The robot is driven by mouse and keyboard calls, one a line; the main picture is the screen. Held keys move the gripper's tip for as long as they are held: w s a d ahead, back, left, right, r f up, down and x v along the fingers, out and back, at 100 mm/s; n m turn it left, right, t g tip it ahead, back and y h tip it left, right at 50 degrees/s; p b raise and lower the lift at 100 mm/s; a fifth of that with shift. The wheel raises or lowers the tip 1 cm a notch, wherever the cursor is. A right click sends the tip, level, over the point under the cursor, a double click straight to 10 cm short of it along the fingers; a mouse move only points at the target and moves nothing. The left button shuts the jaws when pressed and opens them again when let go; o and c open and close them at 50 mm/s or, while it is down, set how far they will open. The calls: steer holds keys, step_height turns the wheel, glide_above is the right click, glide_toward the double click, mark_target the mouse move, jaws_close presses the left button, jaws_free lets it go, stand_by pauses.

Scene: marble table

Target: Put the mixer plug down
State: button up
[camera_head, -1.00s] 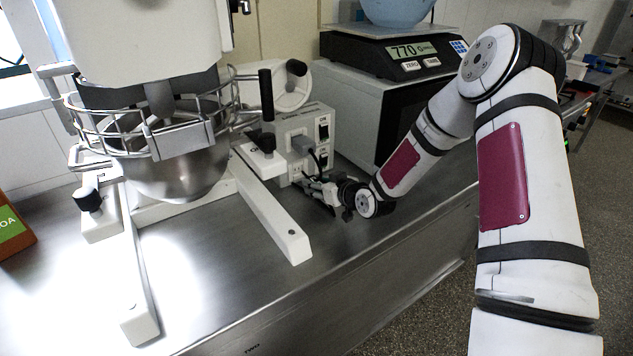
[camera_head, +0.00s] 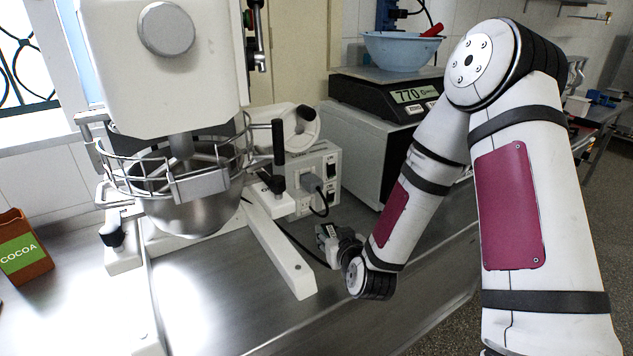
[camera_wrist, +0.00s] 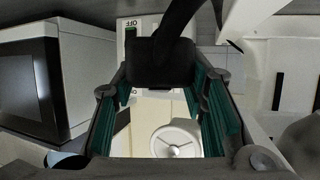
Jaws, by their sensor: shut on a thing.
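My gripper (camera_head: 328,238) is low over the steel table, in front of the power box (camera_head: 330,168) and right of the mixer's foot. In the wrist view my gripper (camera_wrist: 165,85) has its green-padded fingers around a dark plug (camera_wrist: 160,62), with a black cable rising from it. In the head view the held plug is hidden by the gripper. A dark cable (camera_head: 290,237) runs from the mixer (camera_head: 190,210) over the table to the gripper. I cannot tell whether the plug touches the table.
A black scale (camera_head: 385,100) with a blue bowl (camera_head: 400,50) stands on a white appliance (camera_head: 362,150) behind. A cocoa box (camera_head: 22,250) is far left. Bare table (camera_head: 330,320) lies in front.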

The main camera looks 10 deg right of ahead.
steer(key=shift+w+d+f+b, duration=0.1)
steer(key=shift+w+d+b, duration=0.2)
steer(key=shift+w+d, duration=0.05)
steer(key=d+f+n+y+b, duration=0.1)
steer(key=d+b, duration=0.2)
steer(key=d, duration=0.1)
steer(key=d+f+n+y+b, duration=0.1)
steer(key=d+f+b, duration=0.1)
steer(key=d+b, duration=0.2)
steer(key=s+d+f+n+y+b, duration=0.1)
steer(key=d+y+b, duration=0.1)
steer(key=d+b, duration=0.2)
steer(key=shift+s+d+f+n+g, duration=0.1)
steer(key=shift+d+f+n+g, duration=0.2)
steer(key=shift+d+f+g, duration=0.1)
steer(key=b, duration=0.2)
glide_above(366, 229)
steer(key=shift+s+f, duration=0.15)
steer(key=shift+f, duration=0.5)
steer(key=f, duration=0.1)
steer(key=f+b, duration=0.1)
steer(key=f, duration=0.1)
steer(key=shift+w, duration=0.35)
steer(key=shift+f, duration=0.25)
steer(key=shift+s+f, duration=0.15)
steer(key=shift+f, duration=0.3)
